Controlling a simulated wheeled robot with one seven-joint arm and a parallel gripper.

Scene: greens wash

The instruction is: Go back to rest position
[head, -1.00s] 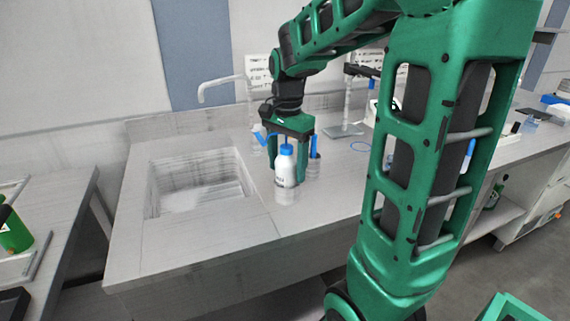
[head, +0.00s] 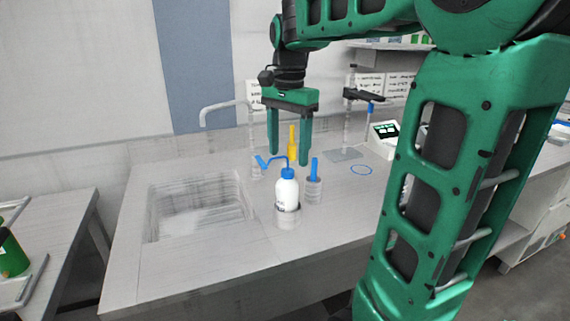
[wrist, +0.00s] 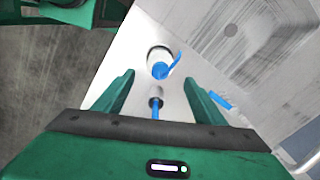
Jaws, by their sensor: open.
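My gripper (head: 289,158) is open and empty in the head view, pointing down above and behind a white wash bottle (head: 287,194) with a blue cap and spout. The bottle stands upright in a low round holder (head: 284,215) on the counter. In the wrist view my open gripper (wrist: 158,82) has the bottle (wrist: 160,62) beyond its fingertips, with clear space between the fingers and the bottle.
A blue-handled tool (head: 314,167) stands in a clear holder right of the bottle, and a yellow-handled one (head: 292,140) behind. The sink (head: 200,205) with a faucet (head: 216,109) is left. A stand (head: 349,120) and blue ring (head: 361,169) are right.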

